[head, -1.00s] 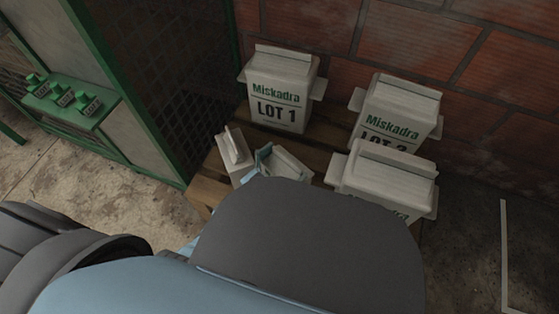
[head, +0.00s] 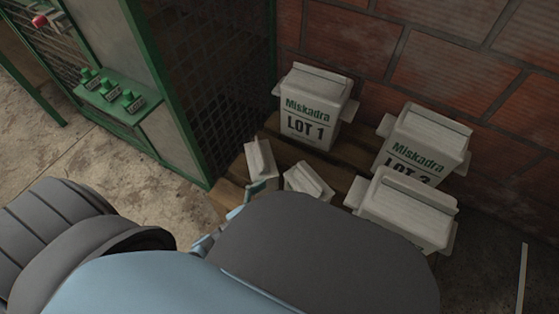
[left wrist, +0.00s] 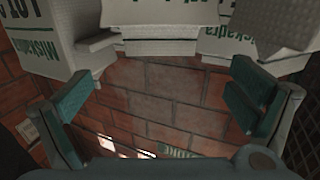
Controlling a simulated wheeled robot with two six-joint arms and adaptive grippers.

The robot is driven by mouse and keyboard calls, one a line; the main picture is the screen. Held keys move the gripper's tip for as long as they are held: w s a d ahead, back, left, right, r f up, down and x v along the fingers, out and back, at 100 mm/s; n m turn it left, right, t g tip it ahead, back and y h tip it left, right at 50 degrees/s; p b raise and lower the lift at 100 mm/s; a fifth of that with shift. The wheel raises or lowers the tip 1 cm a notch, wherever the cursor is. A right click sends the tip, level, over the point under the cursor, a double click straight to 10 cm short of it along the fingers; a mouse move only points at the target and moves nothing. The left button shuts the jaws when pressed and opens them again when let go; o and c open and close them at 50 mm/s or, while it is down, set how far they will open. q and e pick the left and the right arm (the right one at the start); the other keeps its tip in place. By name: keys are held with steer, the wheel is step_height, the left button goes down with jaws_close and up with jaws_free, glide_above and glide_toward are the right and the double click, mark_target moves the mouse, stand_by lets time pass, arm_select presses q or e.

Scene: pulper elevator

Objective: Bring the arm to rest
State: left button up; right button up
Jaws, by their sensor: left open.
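My left gripper (left wrist: 160,95) is open in the left wrist view, with one teal finger pad at each side and nothing between them. Only the brick wall lies behind the gap. In the head view only a little of the left gripper (head: 261,188) shows, past my own grey and blue arm link, close to the small white sacks on the pallet. The link hides the rest of it. Whether it touches a sack cannot be told. My right gripper is not in view.
White sacks marked LOT 1 (head: 310,108), another LOT sack (head: 425,145) and a nearer sack (head: 405,210) stand on a wooden pallet (head: 228,200) by the brick wall. A green mesh cage (head: 225,70) and lot buttons (head: 112,92) are at left. Floor (head: 130,190) is clear.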

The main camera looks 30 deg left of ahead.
arm_select(q)
steer(key=s+a+f+n+g+y+p, duration=0.1)
steer(key=s+a+n+g+y+p, duration=0.3)
steer(key=s+a+g+y+p, duration=0.9)
steer(key=s+d+g+h+p, duration=0.1)
steer(key=s+h+p, duration=0.1)
steer(key=s+p, duration=0.4)
steer(key=s+d+g+h+p, duration=0.1)
steer(key=s+d+h+p, duration=0.1)
steer(key=s+p, duration=0.4)
steer(key=s, duration=0.4)
steer(key=shift+s+d+n, duration=0.25)
steer(key=shift+n, duration=0.15)
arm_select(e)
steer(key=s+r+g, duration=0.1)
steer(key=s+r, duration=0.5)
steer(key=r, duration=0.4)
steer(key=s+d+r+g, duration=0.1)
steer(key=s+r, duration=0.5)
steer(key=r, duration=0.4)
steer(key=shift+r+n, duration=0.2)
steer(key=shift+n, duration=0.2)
